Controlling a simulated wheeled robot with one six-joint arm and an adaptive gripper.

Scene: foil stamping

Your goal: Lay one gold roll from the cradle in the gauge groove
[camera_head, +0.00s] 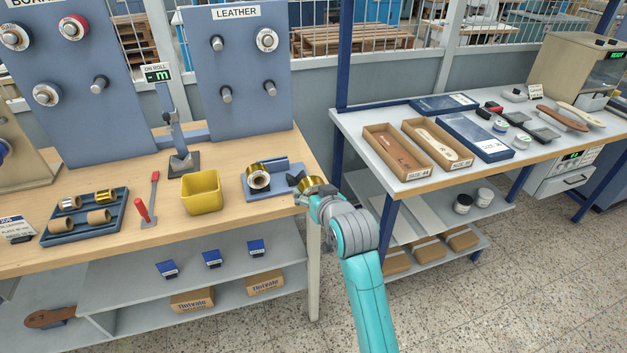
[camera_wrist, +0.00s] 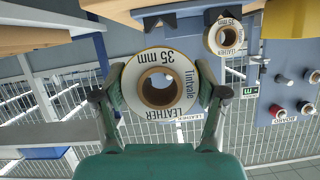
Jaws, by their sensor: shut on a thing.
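My gripper (camera_head: 317,197) is shut on a gold roll (camera_head: 313,185). In the wrist view this held roll (camera_wrist: 157,114) shows its round white end label, reading Tintvale, LEATHER, 35 mm, with a brown core. It is just beyond the right end of a blue-grey stand (camera_head: 284,167) that looks like the cradle. A second gold roll (camera_head: 258,178) rests on the stand's left side; it also shows in the wrist view (camera_wrist: 225,38). A gauge post (camera_head: 175,130) with an ON ROLL display (camera_head: 157,73) stands further left. Its groove cannot be made out.
A yellow bin (camera_head: 201,192) and a red-handled tool (camera_head: 143,211) lie between the stand and a dark tray (camera_head: 86,218) of several rolls and cores. Pegboards rise behind. A second table (camera_head: 375,153) stands right, across a gap.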

